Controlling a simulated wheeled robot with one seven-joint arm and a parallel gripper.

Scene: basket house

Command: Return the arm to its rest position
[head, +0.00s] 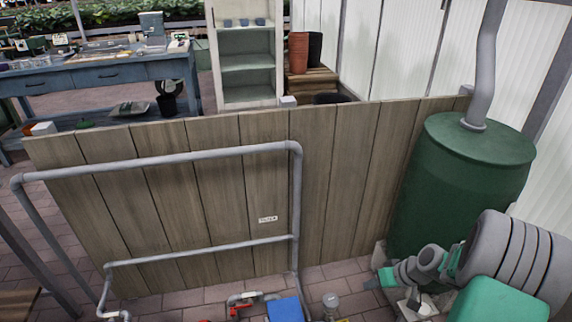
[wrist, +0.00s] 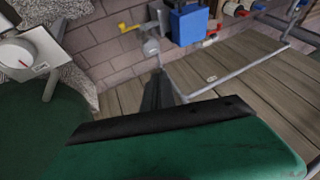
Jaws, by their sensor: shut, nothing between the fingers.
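My gripper (wrist: 158,76) shows in the wrist view as dark fingers close together beyond a black-edged green hand. It is shut, with nothing between the fingers. It points toward the brick paving and the pipework, apart from anything I can make out. In the head view, my grey and green arm is folded at the lower right, in front of the green barrel (head: 455,185). The fingertips are too small to make out clearly there.
A wooden plank panel (head: 325,190) with a grey pipe frame (head: 190,157) stands ahead. A blue box (head: 286,309) and valves sit low at the front; the blue box also shows in the wrist view (wrist: 188,25). A white dial box (wrist: 22,52) is near the barrel. A workbench (head: 95,76) stands behind.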

